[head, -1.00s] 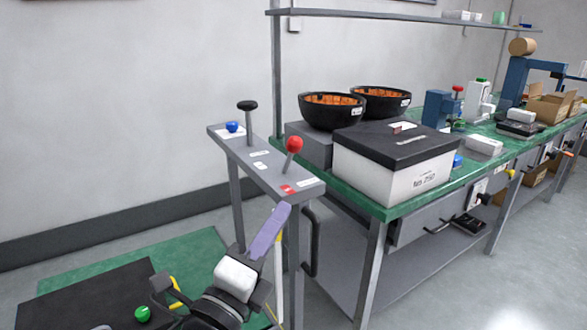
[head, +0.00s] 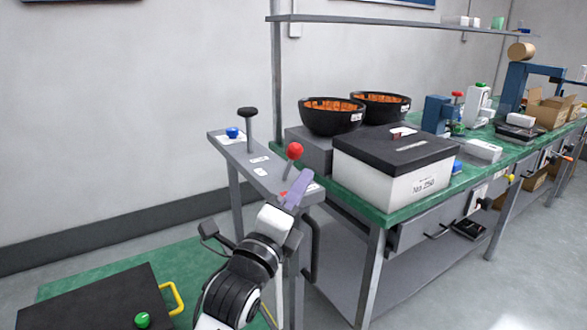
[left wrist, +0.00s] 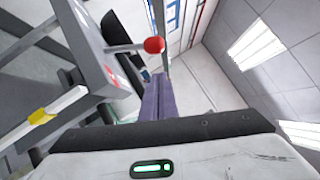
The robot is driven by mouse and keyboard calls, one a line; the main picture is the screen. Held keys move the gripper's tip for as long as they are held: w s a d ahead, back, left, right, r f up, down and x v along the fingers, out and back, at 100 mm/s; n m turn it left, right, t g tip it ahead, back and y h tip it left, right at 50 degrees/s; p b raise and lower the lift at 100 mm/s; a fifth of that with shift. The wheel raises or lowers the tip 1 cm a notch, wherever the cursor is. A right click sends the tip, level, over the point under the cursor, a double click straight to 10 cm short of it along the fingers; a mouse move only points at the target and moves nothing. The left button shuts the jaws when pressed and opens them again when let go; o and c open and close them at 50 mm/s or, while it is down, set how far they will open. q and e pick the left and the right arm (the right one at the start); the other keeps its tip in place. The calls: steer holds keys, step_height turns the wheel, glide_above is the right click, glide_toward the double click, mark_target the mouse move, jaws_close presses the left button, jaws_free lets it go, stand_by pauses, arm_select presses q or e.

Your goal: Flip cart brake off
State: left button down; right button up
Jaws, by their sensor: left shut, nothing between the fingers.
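A lever with a red ball knob (head: 295,151) rises from the near end of a narrow grey stand (head: 238,158). A second lever with a black knob (head: 247,112) and a small blue knob (head: 232,133) are at the stand's far end. My left gripper (head: 298,186) is shut and empty, its purple fingers pointing up just below the red knob, in front of the stand's near end. In the left wrist view the red knob (left wrist: 154,45) shows just beyond the fingertips (left wrist: 158,80); I cannot tell whether they touch its lever. I cannot tell which part is the brake.
A bench with a green top (head: 400,213) stands right of the stand, carrying a white box with a black lid (head: 390,175) and two black bowls (head: 332,118). A black platform (head: 95,300) with a green knob (head: 142,320) and yellow handle (head: 178,298) is low at left.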

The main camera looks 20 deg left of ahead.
mark_target(289, 163)
arm_select(q)
steer(key=shift+w+a+r, duration=0.4)
steer(key=shift+w+a, duration=0.2)
steer(key=shift+a, duration=0.05)
steer(key=shift+w+a+r, duration=0.4)
steer(key=shift+w+a, duration=0.2)
